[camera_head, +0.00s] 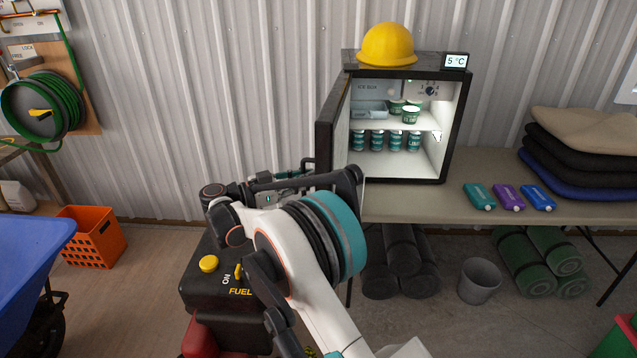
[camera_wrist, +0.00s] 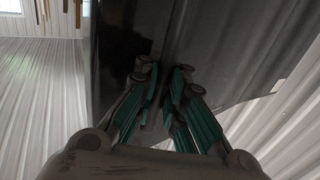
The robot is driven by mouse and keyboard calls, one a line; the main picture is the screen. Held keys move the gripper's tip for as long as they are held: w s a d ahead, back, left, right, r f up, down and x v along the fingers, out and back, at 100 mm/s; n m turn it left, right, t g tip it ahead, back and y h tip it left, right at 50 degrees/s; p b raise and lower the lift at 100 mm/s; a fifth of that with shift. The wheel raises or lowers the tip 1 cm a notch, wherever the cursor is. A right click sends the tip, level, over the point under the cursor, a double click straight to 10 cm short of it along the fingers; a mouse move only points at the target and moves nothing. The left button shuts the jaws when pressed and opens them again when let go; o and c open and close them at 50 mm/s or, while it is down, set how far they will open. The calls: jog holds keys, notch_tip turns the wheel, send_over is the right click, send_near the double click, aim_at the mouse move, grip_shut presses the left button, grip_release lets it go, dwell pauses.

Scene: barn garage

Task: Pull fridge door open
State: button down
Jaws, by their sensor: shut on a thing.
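The small black fridge (camera_head: 451,125) stands on the table against the metal wall. Its door (camera_head: 328,130) stands wide open, swung out to the left side. In the head view, my arm hides most of the gripper, low beside the door.
A yellow hard hat (camera_head: 387,45) and a temperature display (camera_head: 455,61) sit on the fridge. Three pouches (camera_head: 508,197) and folded fabric (camera_head: 580,150) lie on the table (camera_head: 400,207). A black fuel unit (camera_head: 215,270) stands left of my arm. An orange crate (camera_head: 92,237) is further left.

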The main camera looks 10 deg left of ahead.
jog(key=shift+a+f+m+g+h, duration=0.1)
jog(key=shift+a+m+g+h, duration=0.15)
jog(key=shift+a, duration=0.5)
jog(key=shift+a+f+m+g+h, duration=0.15)
jog(key=shift+a+g, duration=0.2)
jog(key=shift+a, duration=0.35)
jog(key=shift+r, duration=0.1)
jog(key=c, duration=1.7)
grip_release()
jog(key=shift+s+a+r, duration=0.1)
jog(key=shift+s+a, duration=0.05)
jog(key=v, duration=1.1)
jog(key=shift+s+a+r, duration=0.1)
jog(key=shift+s+a, duration=0.1)
jog(key=shift+a, duration=0.1)
